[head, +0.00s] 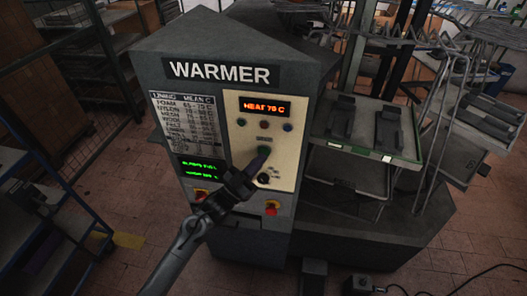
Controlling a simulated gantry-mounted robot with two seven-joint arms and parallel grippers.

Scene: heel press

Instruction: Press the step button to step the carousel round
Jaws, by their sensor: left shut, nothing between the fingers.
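The warmer (222,74) stands in the middle, with a cream control panel (285,135) on its front. A dark green button (268,150) sits mid-panel under a small label too small to read. I cannot tell from the label whether it is the step button. My left gripper (261,160) is shut and empty. Its tips are at this button and partly cover it; I cannot tell whether they touch. The carousel (375,158) stands to the right, with flat trays holding dark sole-shaped pieces. My right gripper is out of view.
A red knob (271,207) is lower down. Racks stand at the left.

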